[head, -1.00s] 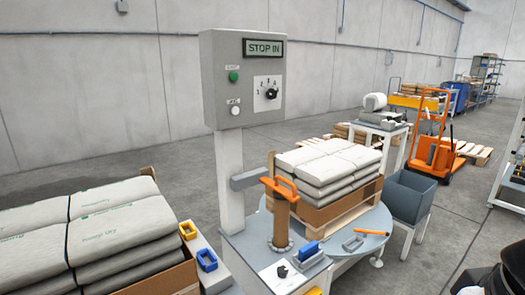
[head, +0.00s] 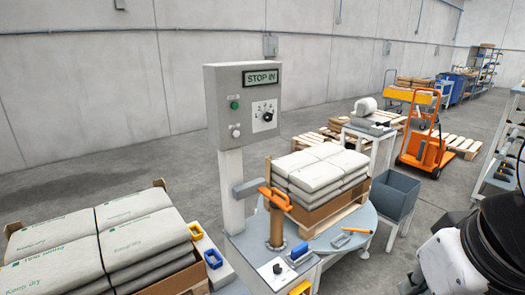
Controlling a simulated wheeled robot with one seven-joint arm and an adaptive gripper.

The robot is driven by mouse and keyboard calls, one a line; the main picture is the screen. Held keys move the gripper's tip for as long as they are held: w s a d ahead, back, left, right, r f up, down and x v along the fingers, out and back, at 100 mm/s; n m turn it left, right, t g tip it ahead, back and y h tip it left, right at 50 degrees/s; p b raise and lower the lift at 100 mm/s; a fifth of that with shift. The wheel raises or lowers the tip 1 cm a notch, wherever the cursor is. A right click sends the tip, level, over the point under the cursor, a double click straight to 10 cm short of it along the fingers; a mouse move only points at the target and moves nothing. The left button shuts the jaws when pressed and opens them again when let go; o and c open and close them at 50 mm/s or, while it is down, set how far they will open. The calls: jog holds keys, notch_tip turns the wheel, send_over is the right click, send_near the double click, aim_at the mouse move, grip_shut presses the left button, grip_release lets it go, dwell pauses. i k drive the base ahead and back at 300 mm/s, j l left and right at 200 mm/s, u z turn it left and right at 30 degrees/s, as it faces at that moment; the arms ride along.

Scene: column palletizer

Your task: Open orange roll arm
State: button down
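The orange roll arm (head: 274,198) is a bright orange handle-shaped piece on top of an upright brown roll (head: 276,227). It stands at the near left edge of the round grey turntable (head: 362,213), in front of the stacked sacks (head: 321,168). I cannot tell whether the arm is latched. My arm shows as a white and black part at the lower right, well apart from the roll. My gripper's fingers are not in the picture.
A grey control box (head: 243,104) reading "STOP IN" stands on a column behind the roll. A loaded sack pallet (head: 60,250) is at the left. A grey bin (head: 396,194) and an orange pallet truck (head: 424,150) stand right. Floor between them is clear.

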aim_at(276, 202)
jog(key=i+j, duration=0.25)
jog(key=i, duration=0.15)
jog(key=i+j, duration=0.3)
jog(key=i, duration=0.1)
